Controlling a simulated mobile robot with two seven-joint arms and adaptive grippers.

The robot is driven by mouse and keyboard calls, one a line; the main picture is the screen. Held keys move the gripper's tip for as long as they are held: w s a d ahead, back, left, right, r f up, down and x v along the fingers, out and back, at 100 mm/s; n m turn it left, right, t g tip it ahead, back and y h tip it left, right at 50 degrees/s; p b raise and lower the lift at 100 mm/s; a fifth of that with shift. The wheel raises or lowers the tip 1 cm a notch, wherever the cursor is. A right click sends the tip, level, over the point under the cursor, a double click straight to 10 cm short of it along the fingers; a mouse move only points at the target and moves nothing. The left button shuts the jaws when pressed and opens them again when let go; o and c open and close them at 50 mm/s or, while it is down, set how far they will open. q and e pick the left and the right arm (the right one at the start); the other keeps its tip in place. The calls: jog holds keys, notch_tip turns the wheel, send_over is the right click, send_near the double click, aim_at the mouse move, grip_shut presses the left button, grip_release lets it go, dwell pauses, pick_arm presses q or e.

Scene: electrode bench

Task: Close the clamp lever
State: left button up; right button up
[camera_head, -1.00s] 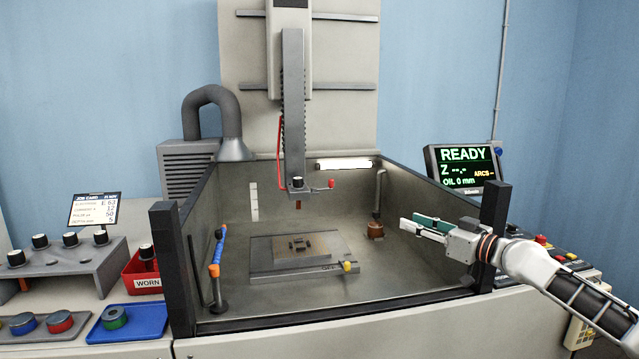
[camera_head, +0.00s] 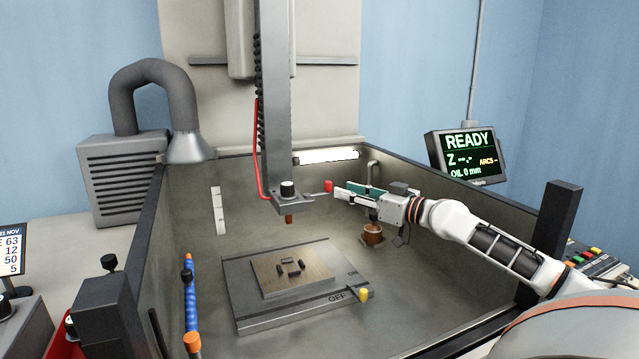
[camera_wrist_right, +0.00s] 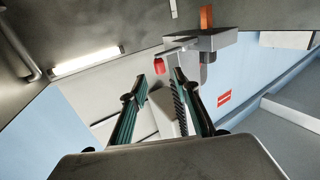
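The clamp lever (camera_head: 328,186) is a thin bar with a red tip, sticking out to the right from the holder (camera_head: 292,201) at the foot of the machine's column. An orange-brown electrode (camera_head: 289,219) hangs under the holder. My right gripper (camera_head: 340,190) is open, its green-padded fingertips close to the red tip. In the right wrist view, the red tip (camera_wrist_right: 158,66) shows ahead, between the two spread fingers (camera_wrist_right: 158,82); I cannot tell whether they touch it. My left gripper is not in view.
The tank below holds a plate with a workpiece (camera_head: 290,273) and a yellow-knobbed ON/OFF lever (camera_head: 364,294). A copper-coloured piece (camera_head: 372,234) stands near the back right corner. A blue hose (camera_head: 189,285) rises at left. The monitor (camera_head: 468,155) reads READY.

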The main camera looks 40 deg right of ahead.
aim_at(331, 186)
jog(key=shift+w+a+r, duration=0.1)
jog(key=shift+w, duration=0.9)
jog(key=shift+w+a, duration=0.2)
jog(key=shift+w, duration=0.95)
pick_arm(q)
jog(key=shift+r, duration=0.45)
pick_arm(e)
jog(key=shift+w+a, duration=0.15)
jog(key=shift+w, duration=0.55)
jog(key=shift+w+a, duration=0.1)
jog(key=shift+w, duration=0.6)
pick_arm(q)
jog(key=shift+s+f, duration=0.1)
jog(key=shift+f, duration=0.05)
pick_arm(e)
grip_shut()
